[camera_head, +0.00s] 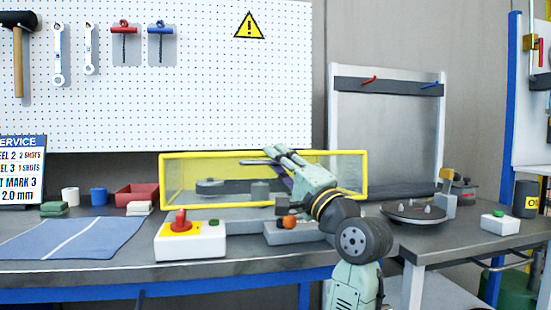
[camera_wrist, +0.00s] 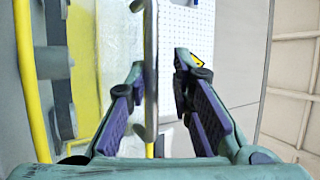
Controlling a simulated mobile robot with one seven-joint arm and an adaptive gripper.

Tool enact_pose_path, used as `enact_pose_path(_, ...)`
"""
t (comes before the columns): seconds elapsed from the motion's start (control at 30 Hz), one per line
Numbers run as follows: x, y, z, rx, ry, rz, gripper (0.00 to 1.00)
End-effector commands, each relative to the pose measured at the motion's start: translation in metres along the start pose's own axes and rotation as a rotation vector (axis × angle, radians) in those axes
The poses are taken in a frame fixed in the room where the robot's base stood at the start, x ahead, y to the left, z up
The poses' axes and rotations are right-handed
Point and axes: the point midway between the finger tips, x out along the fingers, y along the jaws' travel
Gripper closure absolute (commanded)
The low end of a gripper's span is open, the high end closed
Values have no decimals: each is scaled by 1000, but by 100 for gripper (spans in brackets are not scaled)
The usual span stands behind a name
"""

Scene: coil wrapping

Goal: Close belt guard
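The belt guard (camera_head: 363,175) is a yellow-framed, see-through panel behind the front of the bench. Pulleys and a grey block show through it. In the wrist view its yellow frame (camera_wrist: 32,90) and clear yellowish pane (camera_wrist: 82,45) are on the left. My gripper (camera_head: 270,164) is at the upper middle of the guard in the head view. In the wrist view my gripper (camera_wrist: 157,85) has its purple-padded fingers spread apart. A grey metal bar (camera_wrist: 150,60), looking like a handle, runs between them, with visible gaps on both sides. My arm hides part of the guard's right half.
A white control box with a red knob (camera_head: 190,240) stands in front of the guard. A grey box with an orange button (camera_head: 290,222) is beside my arm. A round plate (camera_head: 412,213) is right. The blue mat (camera_head: 70,237) is left. A pegboard (camera_head: 200,100) stands behind.

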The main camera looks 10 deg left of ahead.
Motion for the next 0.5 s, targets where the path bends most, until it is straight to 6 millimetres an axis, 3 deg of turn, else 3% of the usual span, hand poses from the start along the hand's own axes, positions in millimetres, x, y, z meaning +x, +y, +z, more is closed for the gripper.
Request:
enact_pose_path(0.3, -69, -2, -2, -3, 6, -5, 82)
enact_pose_path(0.5, -98, -1, -1, -3, 5, -4, 82)
